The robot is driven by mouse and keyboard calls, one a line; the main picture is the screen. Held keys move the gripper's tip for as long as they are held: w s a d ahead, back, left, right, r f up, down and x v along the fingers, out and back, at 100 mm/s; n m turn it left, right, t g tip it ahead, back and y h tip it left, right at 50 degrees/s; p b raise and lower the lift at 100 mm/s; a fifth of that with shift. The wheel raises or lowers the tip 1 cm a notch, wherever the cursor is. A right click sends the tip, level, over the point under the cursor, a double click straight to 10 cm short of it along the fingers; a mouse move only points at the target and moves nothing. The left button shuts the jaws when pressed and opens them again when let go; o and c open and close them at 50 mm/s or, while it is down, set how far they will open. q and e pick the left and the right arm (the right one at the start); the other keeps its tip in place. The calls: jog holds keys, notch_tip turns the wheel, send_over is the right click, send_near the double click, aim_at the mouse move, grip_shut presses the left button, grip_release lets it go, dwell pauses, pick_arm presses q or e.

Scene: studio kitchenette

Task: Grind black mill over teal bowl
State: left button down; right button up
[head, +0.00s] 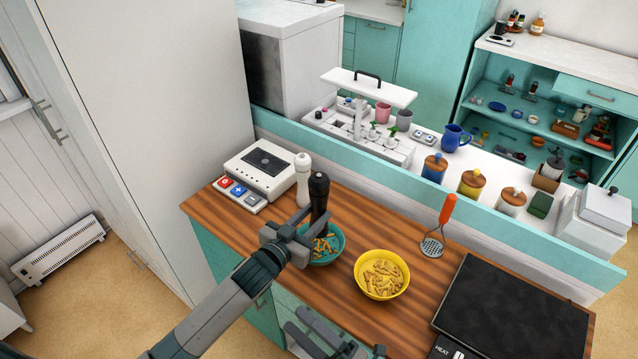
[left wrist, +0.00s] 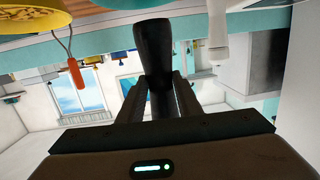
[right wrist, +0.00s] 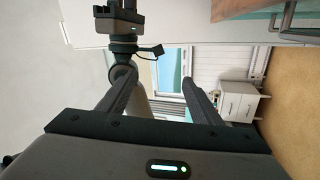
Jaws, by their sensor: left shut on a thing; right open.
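The black mill (head: 319,194) is upright in my left gripper (head: 297,236), which is shut on it. The mill also shows between the fingers in the left wrist view (left wrist: 155,60). The teal bowl (head: 337,244) holds pasta-like pieces and stands on the wooden counter. The mill's lower end overlaps the bowl's back left rim in the head view; its base is partly hidden by the gripper, so I cannot tell its height above the bowl. My right gripper (head: 316,336) is open and empty, low in front of the counter.
A yellow bowl (head: 383,290) of similar pieces stands right of the teal bowl. A white mill (head: 303,178) stands close behind the black mill. A white scale-like device (head: 260,172), a masher (head: 433,242) and a black hob (head: 515,315) flank them. Bare counter (head: 405,235) lies between.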

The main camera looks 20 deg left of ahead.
notch_tip(320, 180, up, 4)
jog(key=w+n+g+y, duration=0.1)
jog(key=w+n, duration=0.2)
jog(key=n, duration=0.1)
jog(key=n+g+h, duration=0.3)
jog(key=n+g, duration=0.4)
jog(key=n, duration=1.4)
send_near(319, 184)
jog(key=shift+w+d+f, duration=0.7)
jog(key=shift+w+f, duration=0.25)
jog(key=shift+w, duration=0.1)
jog(key=a, duration=1.2)
jog(key=shift+s, duration=0.15)
jog(key=c, duration=1)
